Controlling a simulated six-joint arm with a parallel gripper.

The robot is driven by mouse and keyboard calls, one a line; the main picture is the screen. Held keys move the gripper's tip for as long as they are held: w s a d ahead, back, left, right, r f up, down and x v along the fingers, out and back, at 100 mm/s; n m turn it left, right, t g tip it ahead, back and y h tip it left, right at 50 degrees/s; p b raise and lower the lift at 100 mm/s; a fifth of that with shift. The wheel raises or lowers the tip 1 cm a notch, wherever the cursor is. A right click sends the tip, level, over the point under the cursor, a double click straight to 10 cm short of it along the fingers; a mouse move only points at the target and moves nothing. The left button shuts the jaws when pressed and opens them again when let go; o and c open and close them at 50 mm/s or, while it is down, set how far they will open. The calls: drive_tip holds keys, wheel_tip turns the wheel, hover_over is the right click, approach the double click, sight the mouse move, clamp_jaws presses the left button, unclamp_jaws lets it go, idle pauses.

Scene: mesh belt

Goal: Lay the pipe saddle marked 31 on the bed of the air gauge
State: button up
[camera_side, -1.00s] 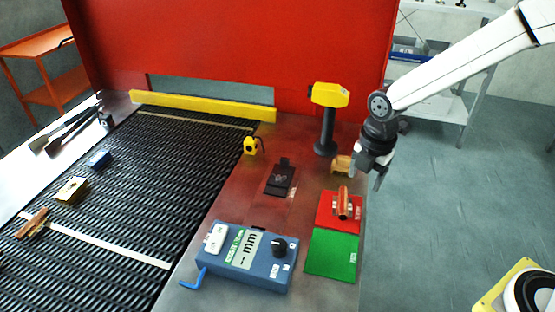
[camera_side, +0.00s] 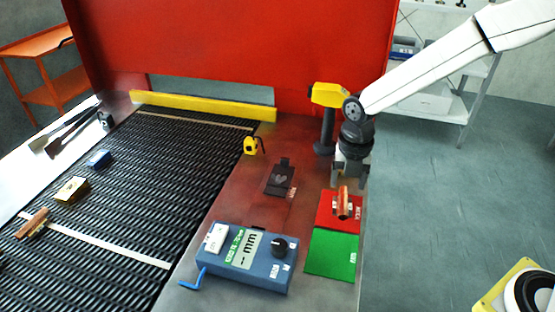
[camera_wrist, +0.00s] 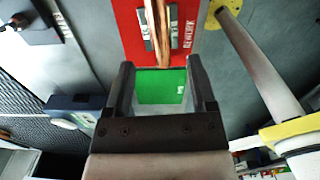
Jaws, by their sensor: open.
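A copper-coloured pipe saddle (camera_side: 343,203) with pale side tabs lies on the red REWORK mat (camera_side: 327,217); the wrist view shows it too (camera_wrist: 158,30). I cannot read a 31 on it. Another copper-coloured piece (camera_side: 33,223) lies on the mesh belt, its marking also unreadable. The blue box with an mm display (camera_side: 247,256) looks like the air gauge; a white pad (camera_side: 216,238) is on its left top, and I cannot tell whether that is the bed. My gripper (camera_side: 349,184) is open and empty, above and just behind the red mat.
A green mat (camera_side: 331,255) adjoins the red one. A black plate (camera_side: 280,178) and a yellow tape measure (camera_side: 251,145) lie between mats and belt. A yellow-headed post (camera_side: 326,128) stands close behind my gripper. Gold (camera_side: 72,190) and blue (camera_side: 99,159) pieces lie on the belt.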

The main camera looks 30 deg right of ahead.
sight(344, 199)
drive_tip(key=shift+f, duration=0.4)
drive_tip(key=shift+f, duration=0.1)
drive_tip(key=shift+f, duration=2.5)
drive_tip(key=shift+f, duration=0.25)
clamp_jaws()
drive_tip(key=shift+r, duration=0.15)
